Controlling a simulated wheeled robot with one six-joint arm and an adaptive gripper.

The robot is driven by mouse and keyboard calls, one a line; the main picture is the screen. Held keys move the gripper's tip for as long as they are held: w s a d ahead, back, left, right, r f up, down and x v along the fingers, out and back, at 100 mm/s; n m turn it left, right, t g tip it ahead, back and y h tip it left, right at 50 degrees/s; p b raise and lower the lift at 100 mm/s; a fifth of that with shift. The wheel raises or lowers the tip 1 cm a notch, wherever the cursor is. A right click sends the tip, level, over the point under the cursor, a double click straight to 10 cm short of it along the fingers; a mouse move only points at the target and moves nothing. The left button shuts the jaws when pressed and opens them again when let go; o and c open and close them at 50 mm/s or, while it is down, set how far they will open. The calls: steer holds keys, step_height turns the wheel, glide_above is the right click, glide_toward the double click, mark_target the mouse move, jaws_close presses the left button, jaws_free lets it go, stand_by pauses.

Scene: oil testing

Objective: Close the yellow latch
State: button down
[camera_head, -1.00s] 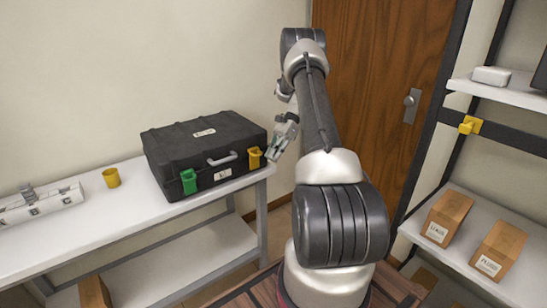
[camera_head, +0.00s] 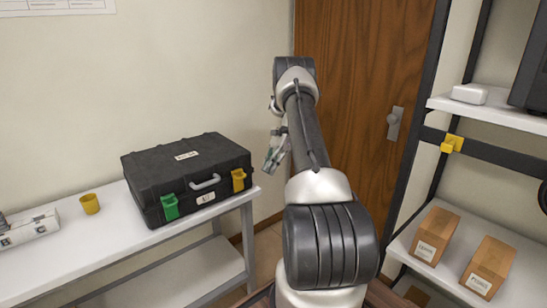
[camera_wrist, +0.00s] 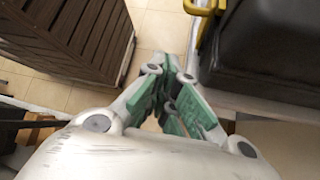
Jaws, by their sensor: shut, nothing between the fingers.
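A black case (camera_head: 188,172) lies closed on the white table. The yellow latch (camera_head: 238,180) is at the right end of its front, near the table's right end. In the wrist view the yellow latch (camera_wrist: 206,7) is cut by the top edge and juts out from the case's side; its exact angle is unclear. A green latch (camera_head: 169,207) is at the left of the front. My gripper (camera_head: 268,166) is shut and empty, just right of the yellow latch with a small gap. Its green-padded fingers (camera_wrist: 172,72) meet below the latch in the wrist view.
A wooden door (camera_head: 360,90) is behind my arm. A shelf rack with boxes (camera_head: 436,236) is at right. A dark slatted crate (camera_wrist: 70,45) stands on the floor.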

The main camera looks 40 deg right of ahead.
steer(key=shift+w+d+r, duration=0.35)
steer(key=shift+w+d, duration=0.25)
steer(key=shift+d, duration=0.1)
steer(key=shift+w+d+r, duration=0.4)
steer(key=shift+w+d, duration=0.15)
steer(key=shift+d, duration=0.2)
steer(key=shift+w+d+r, duration=0.35)
steer(key=shift+w+d, duration=0.25)
steer(key=shift+d, duration=0.1)
steer(key=s+f+n+h, duration=0.2)
steer(key=s+f+n, duration=0.15)
steer(key=f, duration=0.25)
steer(key=s+a+r+n+h, duration=0.2)
steer(key=s+a+r+n, duration=0.3)
steer(key=r, duration=0.4)
steer(key=s+a+r+n+h, duration=0.35)
steer(key=s+a+r, duration=0.3)
steer(key=r, duration=0.25)
steer(key=s+a+r+n+t, duration=0.3)
steer(key=s+a+r, duration=0.2)
steer(key=s+a, duration=0.2)
steer(key=s+a+r+n+t+h, duration=0.1)
steer(key=s+a+r+n+t, duration=0.2)
steer(key=s, duration=0.8)
steer(key=a+r+n, duration=0.1)
steer(key=a+r, duration=0.1)
steer(key=a, duration=0.1)
steer(key=shift+s+a+r+t, duration=0.2)
steer(key=shift+a+r+t, duration=0.15)
steer(key=shift+r+t, duration=0.05)
